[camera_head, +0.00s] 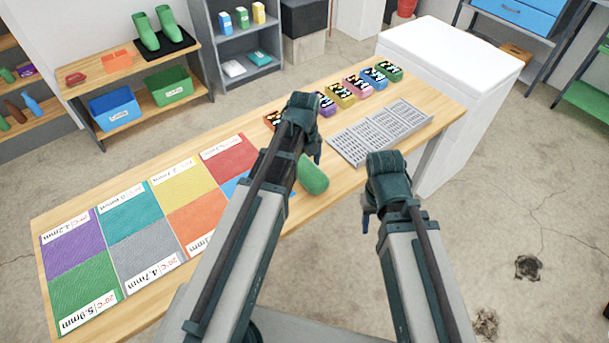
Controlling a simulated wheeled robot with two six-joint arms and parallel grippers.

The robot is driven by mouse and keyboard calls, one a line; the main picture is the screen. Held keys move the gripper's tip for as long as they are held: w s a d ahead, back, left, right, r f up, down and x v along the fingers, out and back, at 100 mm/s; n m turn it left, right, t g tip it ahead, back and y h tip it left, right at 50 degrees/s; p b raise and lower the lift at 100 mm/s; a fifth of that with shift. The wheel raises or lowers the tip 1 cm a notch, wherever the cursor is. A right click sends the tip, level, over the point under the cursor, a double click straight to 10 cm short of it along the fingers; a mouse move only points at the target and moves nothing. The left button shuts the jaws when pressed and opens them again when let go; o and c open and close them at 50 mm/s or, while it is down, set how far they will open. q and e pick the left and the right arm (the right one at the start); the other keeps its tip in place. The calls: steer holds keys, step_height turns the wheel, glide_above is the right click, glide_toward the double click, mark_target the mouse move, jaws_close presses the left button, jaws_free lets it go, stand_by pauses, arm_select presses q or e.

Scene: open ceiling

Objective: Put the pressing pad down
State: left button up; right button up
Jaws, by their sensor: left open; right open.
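A rounded green object (313,175), which may be the pressing pad, is at the near side of the wooden table, beside my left gripper. My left arm hides part of its surroundings, and I cannot tell whether it rests on the table. My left gripper (316,153) is open and points down over the table, its fingers mostly hidden behind the wrist. My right gripper (366,218) is open and empty, off the table's near edge. Coloured labelled mats cover the table's left half, including a green mat (85,288), a purple mat (72,245) and a yellow mat (183,184).
A grey slotted rack (380,132) lies on the table's right part. Several small coloured boxes with black contents, such as a yellow box (340,95), line the far edge. A white cabinet (450,60) adjoins the right end. Shelves with bins stand behind. Bare wood (435,95) shows at far right.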

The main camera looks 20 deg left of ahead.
mark_target(304, 164)
arm_select(q)
jaws_close()
stand_by(0.5)
steer(key=shift+r, duration=0.1)
step_height(304, 164, up, 10)
steer(key=p, duration=1)
